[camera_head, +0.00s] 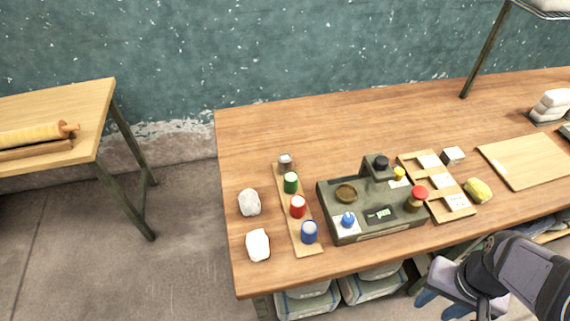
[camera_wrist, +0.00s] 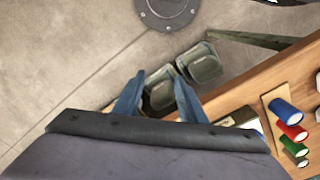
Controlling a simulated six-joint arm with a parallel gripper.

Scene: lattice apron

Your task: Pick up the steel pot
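The steel pot (camera_head: 285,161) appears to be the small grey, light-topped pot at the far end of a narrow wooden strip (camera_head: 306,249). Green (camera_head: 290,183), red (camera_head: 297,207) and blue (camera_head: 309,233) pots stand in a row nearer on the strip. In the wrist view, the row shows at the right edge, with a small pale piece (camera_wrist: 302,162) beyond the green pot that is likely the steel pot. My gripper (camera_head: 457,298) is off the table's front edge at lower right, well away from the pots. Its blue fingers (camera_wrist: 158,76) are apart with nothing held between them.
A dark device (camera_head: 345,226) with a round pan stands right of the strip. Two white lumps (camera_head: 249,202) (camera_head: 258,245) lie left of it. A wooden tray (camera_head: 457,205) and a board (camera_head: 522,160) are farther right. The table's back left is clear. Bins (camera_head: 308,302) sit below.

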